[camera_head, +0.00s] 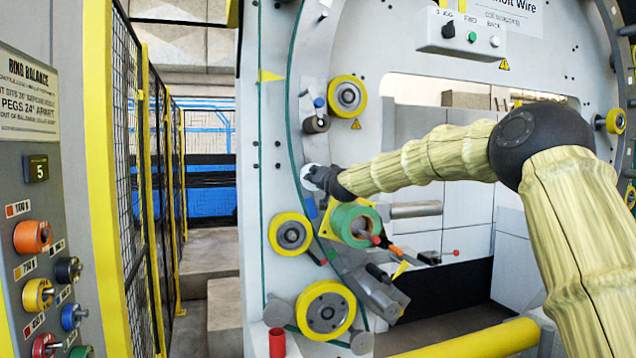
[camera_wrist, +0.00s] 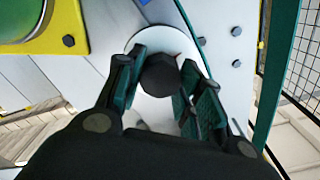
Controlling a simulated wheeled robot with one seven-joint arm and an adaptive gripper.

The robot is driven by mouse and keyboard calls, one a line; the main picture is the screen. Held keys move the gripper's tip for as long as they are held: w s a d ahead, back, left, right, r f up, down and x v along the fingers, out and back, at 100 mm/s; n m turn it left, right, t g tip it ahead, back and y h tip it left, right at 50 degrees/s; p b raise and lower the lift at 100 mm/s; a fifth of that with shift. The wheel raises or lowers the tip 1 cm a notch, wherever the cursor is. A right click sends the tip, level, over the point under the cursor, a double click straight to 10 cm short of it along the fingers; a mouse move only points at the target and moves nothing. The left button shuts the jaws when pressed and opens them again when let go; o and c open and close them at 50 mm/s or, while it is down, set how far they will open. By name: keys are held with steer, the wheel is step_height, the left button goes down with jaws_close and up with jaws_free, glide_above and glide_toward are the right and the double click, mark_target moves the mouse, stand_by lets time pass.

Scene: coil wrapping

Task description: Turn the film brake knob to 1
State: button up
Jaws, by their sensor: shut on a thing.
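The film brake knob (camera_wrist: 160,74) is a dark, faceted knob on a round white dial (camera_wrist: 176,42) in the wrist view. My gripper (camera_wrist: 157,82) has its two green-padded fingers on either side of the knob and is shut on it. In the head view the edge of the white dial (camera_head: 306,171) shows at the left of the ring machine, with my gripper (camera_head: 321,178) against it. The gripper covers the knob there. No numbers or pointer on the dial can be read in either view.
A green film roll (camera_head: 347,222) on a yellow plate sits just below my gripper. Yellow rollers (camera_head: 347,96) stand above and below it. A panel with coloured pegs (camera_head: 33,237) is at the far left, beside a mesh fence (camera_head: 142,130).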

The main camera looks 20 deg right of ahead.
steer(key=shift+f, duration=0.25)
stand_by(0.3)
steer(key=o, duration=1)
steer(key=shift+r, duration=0.1)
steer(key=shift+s+r, duration=0.1)
steer(key=s, duration=1.1)
steer(key=shift+s+d, duration=0.25)
steer(key=shift+s, duration=0.15)
